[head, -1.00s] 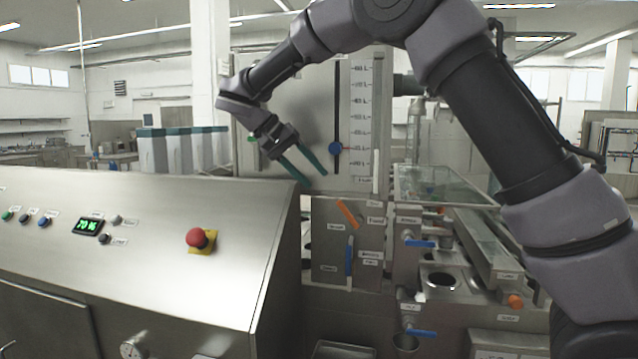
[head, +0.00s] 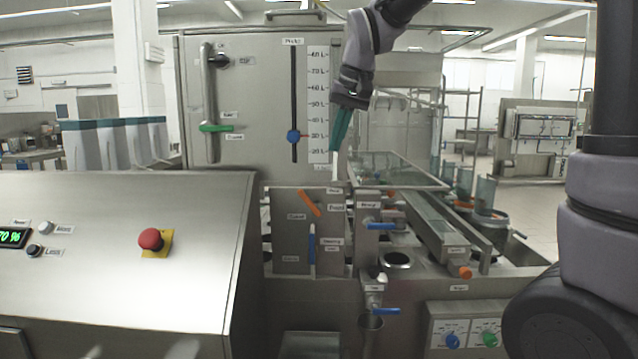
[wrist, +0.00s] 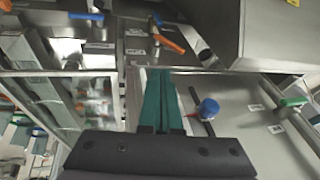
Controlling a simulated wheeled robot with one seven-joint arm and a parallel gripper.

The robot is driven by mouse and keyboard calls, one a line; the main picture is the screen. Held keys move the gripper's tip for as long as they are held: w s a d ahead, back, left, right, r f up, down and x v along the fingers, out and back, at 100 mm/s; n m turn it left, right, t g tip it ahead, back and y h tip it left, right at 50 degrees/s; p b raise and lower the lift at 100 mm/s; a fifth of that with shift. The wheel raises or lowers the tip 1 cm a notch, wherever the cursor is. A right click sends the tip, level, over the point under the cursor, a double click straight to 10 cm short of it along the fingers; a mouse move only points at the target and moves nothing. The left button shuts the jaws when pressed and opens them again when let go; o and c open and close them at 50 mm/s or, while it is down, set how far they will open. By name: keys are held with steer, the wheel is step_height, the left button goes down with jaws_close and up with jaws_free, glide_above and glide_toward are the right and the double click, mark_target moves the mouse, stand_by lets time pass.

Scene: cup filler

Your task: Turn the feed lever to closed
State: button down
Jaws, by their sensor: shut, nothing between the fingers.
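An orange lever (head: 309,203) sits slanted, upper end to the left, on the steel front panel below the level scale. Small labels surround it; their words are too small to read surely, so I cannot tell for certain that it is the feed lever. An orange lever also shows at the top of the wrist view (wrist: 168,43). A blue lever (head: 311,246) stands upright just below it in the head view. My gripper (head: 338,140) hangs above and right of the orange lever, apart from it. Its teal fingers (wrist: 161,100) are together and empty.
A tank panel behind carries a blue slider knob (head: 293,136) and a green-handled lever (head: 215,128). Blue valve handles (head: 380,226) and a glass-topped trough (head: 390,170) lie to the right. The sloped console (head: 110,240) with a red stop button (head: 151,239) fills the left front.

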glide_above(309, 203)
steer(key=d, duration=0.2)
steer(key=shift+y, duration=0.3)
steer(key=f, duration=0.9)
steer(key=shift+s+d+f, duration=0.15)
steer(key=shift+s+f, duration=0.05)
steer(key=shift+f, duration=0.2)
steer(key=shift+w+a+f, duration=0.1)
steer(key=shift+a+f, duration=0.3)
steer(key=shift+a, duration=0.2)
steer(key=shift+a, duration=0.25)
